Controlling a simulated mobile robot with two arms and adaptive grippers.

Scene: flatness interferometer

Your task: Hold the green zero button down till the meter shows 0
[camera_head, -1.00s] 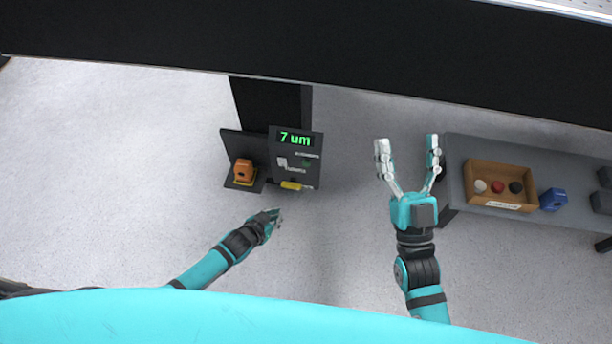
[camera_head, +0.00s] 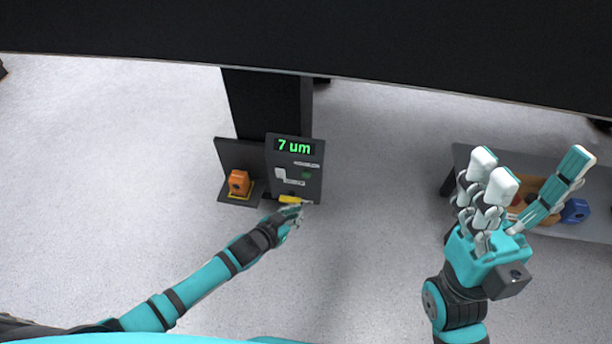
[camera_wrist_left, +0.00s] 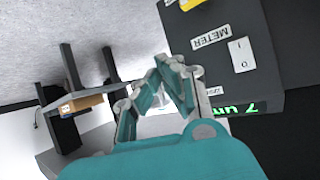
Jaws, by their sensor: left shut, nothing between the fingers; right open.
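The dark meter panel (camera_head: 271,165) stands at the centre of the head view, and its display (camera_head: 294,147) reads 7 um in green. A small green patch, which looks like the zero button (camera_head: 306,175), is on the panel's lower right. My left gripper (camera_head: 296,212) is shut and empty, just below the panel's lower edge and apart from the button. In the left wrist view the panel (camera_wrist_left: 222,20) appears upside down on the right, beside the shut fingers (camera_wrist_left: 170,75); the button cannot be made out there. My right gripper (camera_head: 532,178) is open and empty at the right.
A yellow item (camera_head: 290,199) lies at the panel's lower edge, close to my left fingertips. An orange block (camera_head: 239,183) sits left of the panel. A grey bench (camera_head: 470,155) with a brown box and a blue block (camera_head: 575,211) is behind my right gripper.

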